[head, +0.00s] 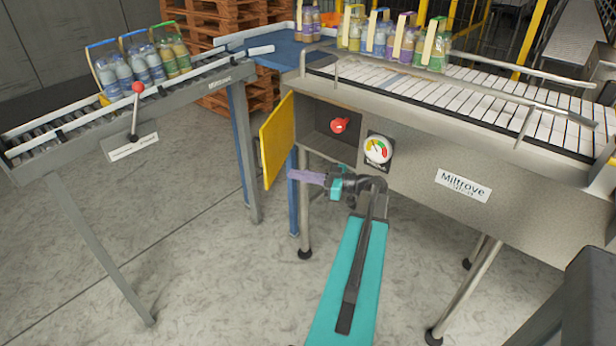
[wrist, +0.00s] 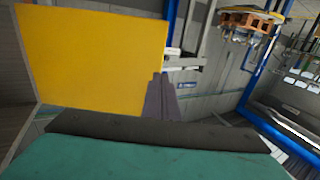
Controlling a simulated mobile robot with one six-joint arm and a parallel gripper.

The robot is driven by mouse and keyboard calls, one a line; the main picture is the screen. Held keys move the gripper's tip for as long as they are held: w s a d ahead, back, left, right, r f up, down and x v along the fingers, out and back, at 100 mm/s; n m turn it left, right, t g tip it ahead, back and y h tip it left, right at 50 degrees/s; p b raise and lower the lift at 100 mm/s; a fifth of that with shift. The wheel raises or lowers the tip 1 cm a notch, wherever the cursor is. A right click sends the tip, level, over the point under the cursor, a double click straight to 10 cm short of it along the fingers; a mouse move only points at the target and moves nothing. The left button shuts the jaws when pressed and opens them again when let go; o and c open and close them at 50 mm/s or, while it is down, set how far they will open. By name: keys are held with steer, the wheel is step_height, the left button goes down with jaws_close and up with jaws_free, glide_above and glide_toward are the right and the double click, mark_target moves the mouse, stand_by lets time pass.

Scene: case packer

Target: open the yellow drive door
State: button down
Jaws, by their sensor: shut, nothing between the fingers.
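The yellow drive door (head: 276,141) stands swung open, out from the left edge of a recess in the machine's side. A red knob (head: 340,125) shows inside the uncovered recess. My gripper (head: 291,175) is shut and empty, with its purple fingers pointing left towards the door's inner side, just right of it. In the wrist view the door (wrist: 95,60) fills the upper left as a flat yellow panel. The gripper fingers (wrist: 160,98) stand at the door's right edge in that view. I cannot tell whether they touch it.
A round gauge (head: 377,149) sits right of the recess. A roller conveyor (head: 60,115) with bottle packs and a red-knobbed lever (head: 137,90) stands at left. Machine legs (head: 304,215) stand close behind the gripper. The floor (head: 190,270) at front left is clear.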

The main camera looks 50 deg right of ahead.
mark_target(267, 170)
steer(key=p+x, duration=0.1)
steer(key=x, duration=0.6)
steer(key=shift+w+a+p, duration=0.1)
steer(key=shift+w+p, duration=0.15)
steer(key=shift+p, duration=0.05)
